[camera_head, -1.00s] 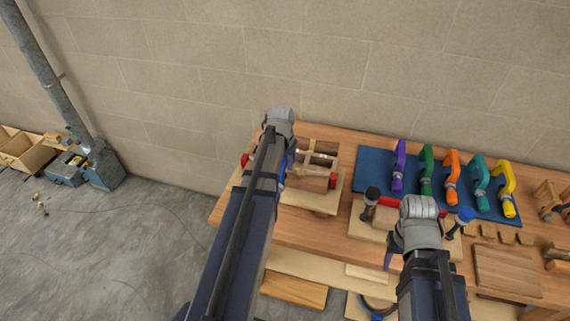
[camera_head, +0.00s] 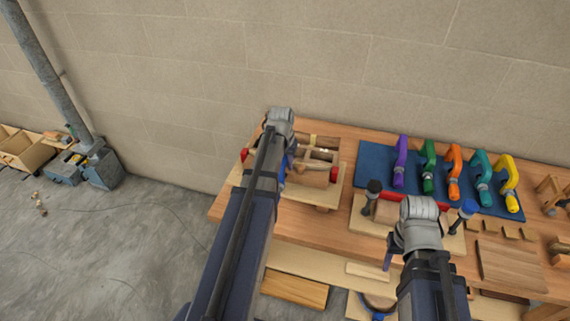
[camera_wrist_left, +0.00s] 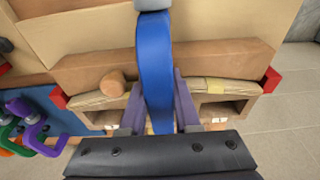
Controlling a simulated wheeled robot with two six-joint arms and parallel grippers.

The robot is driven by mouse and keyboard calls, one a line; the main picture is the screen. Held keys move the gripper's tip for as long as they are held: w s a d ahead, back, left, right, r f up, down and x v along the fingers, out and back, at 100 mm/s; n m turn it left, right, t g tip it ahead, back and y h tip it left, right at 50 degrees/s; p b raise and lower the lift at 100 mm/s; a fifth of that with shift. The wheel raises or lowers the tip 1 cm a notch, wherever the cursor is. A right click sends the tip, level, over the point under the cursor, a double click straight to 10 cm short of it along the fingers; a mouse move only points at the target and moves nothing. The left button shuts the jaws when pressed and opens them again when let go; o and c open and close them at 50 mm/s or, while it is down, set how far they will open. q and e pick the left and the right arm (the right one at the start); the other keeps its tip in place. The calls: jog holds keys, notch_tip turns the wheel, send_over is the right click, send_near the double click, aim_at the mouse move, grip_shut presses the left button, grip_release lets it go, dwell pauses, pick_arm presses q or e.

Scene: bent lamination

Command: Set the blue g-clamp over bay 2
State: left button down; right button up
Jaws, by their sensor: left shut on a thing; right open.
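The blue g-clamp (camera_wrist_left: 154,65) is between the purple-grey fingers of my left gripper (camera_wrist_left: 158,112), which is shut on it. In the left wrist view it stands across the wooden form (camera_wrist_left: 215,60) and the curved lamination (camera_wrist_left: 100,100), between two red end blocks. Bay numbers cannot be read, and whether the clamp touches the form is unclear. In the head view my left arm hides most of the clamp; a blue sliver (camera_head: 285,168) shows beside the form. My right gripper (camera_head: 393,258) is open, over the front of a wooden block holder.
A blue mat (camera_head: 372,170) holds purple (camera_head: 400,165), green (camera_head: 429,168), orange (camera_head: 454,175), teal (camera_head: 482,180) and yellow (camera_head: 509,182) clamps. Two dark-handled tools (camera_head: 372,195) (camera_head: 463,212) stand near my right gripper. A wooden board (camera_head: 510,265) lies at right.

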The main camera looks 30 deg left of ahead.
aim_at(285, 158)
pick_arm(q)
jog(key=shift+s+d+f+b, duration=0.4)
jog(key=shift+s+d+f, duration=0.1)
jog(key=shift+s+f, duration=0.1)
dwell(0.7)
jog(key=c, duration=0.8)
grip_release()
jog(key=shift+o, duration=1.3)
jog(key=shift+r, duration=0.15)
jog(key=shift+w+r+p, duration=0.1)
jog(key=shift+r+p, duration=0.25)
jog(key=shift+p, duration=0.35)
jog(key=r+p, duration=0.1)
jog(key=p, duration=0.1)
jog(key=r+p, duration=0.1)
jog(key=shift+w+a+r, duration=0.2)
jog(key=shift+w+r, duration=0.05)
jog(key=shift+r, duration=0.05)
jog(key=r+p, duration=0.2)
jog(key=s+r+p, duration=0.1)
jog(key=r+p, duration=0.1)
jog(key=shift+s, duration=0.1)
jog(key=shift+r+p, duration=0.6)
notch_tip(285, 158, up, 6)
jog(key=s+p, duration=0.1)
jog(key=p, duration=0.5)
jog(key=shift+s, duration=0.15)
